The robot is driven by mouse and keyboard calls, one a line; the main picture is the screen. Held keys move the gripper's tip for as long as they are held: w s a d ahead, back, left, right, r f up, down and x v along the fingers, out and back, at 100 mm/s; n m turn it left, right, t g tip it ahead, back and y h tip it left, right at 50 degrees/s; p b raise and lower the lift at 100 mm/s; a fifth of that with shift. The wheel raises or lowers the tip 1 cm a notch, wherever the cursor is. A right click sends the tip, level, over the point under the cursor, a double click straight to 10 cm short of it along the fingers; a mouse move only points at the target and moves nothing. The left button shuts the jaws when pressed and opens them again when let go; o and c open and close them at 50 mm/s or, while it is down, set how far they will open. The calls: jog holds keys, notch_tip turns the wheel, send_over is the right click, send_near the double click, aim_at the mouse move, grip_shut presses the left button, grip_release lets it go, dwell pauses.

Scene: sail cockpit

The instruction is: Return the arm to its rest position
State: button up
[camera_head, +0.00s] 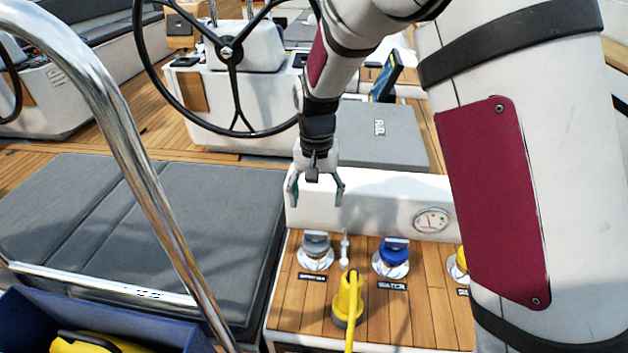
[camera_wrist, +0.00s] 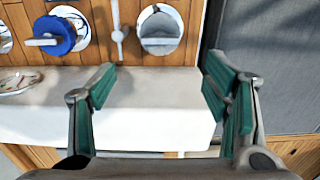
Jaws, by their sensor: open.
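My gripper (camera_head: 316,188) hangs at the centre of the head view, above the back of the wooden panel and in front of the white upright face (camera_head: 375,200). Its two green-padded fingers are spread wide with nothing between them. In the wrist view my gripper (camera_wrist: 160,90) is also open and empty, with the white ledge (camera_wrist: 150,110) beneath it. My arm comes down from the upper right of the head view, bent, and its large upper part hides the right side.
On the wooden panel (camera_head: 385,318) stand a grey cap (camera_head: 315,245), a blue cap (camera_head: 395,250) and a yellow plug (camera_head: 347,300) with a cord. A steel rail (camera_head: 150,180) crosses the left. A steering wheel (camera_head: 235,100) stands behind. A blue bin (camera_head: 40,320) is at lower left.

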jog(key=s+d+r+n+t, duration=0.1)
jog(key=s+d+r, duration=0.5)
jog(key=s+r, duration=0.3)
jog(key=s+d+r+t, duration=0.2)
jog(key=s+d+r, duration=0.4)
jog(key=s+r, duration=0.35)
jog(key=s+d+n+t, duration=0.1)
jog(key=s+d, duration=0.2)
jog(key=s, duration=0.6)
jog(key=shift+s+d+r, duration=0.2)
jog(key=shift+s+d, duration=0.05)
jog(key=shift+s, duration=0.1)
